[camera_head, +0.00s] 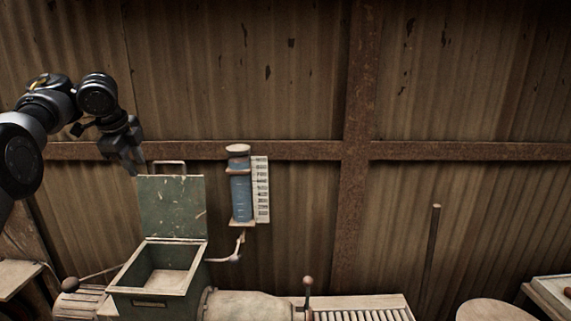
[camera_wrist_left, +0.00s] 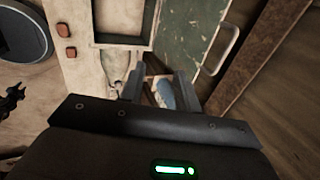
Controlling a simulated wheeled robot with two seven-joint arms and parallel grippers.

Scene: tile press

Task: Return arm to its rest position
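My left gripper (camera_head: 132,170) hangs in the air at the upper left, in front of the corrugated wall and close to the upper left corner of the raised green lid (camera_head: 170,215). In the left wrist view its two fingers (camera_wrist_left: 160,88) stand apart, with no object held between them. The lid's metal handle (camera_wrist_left: 230,48) lies to the right of the fingers, clear of them. The lid stands upright at the back of an open green box (camera_head: 160,281), whose inside looks empty. My right gripper is not in view.
A blue cylinder (camera_head: 241,198) with a white scale card (camera_head: 262,190) is on the wall right of the lid. A slatted rack (camera_head: 365,309) and a lever with a round knob (camera_head: 308,282) are at the lower middle. A round stool top (camera_head: 494,312) is lower right.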

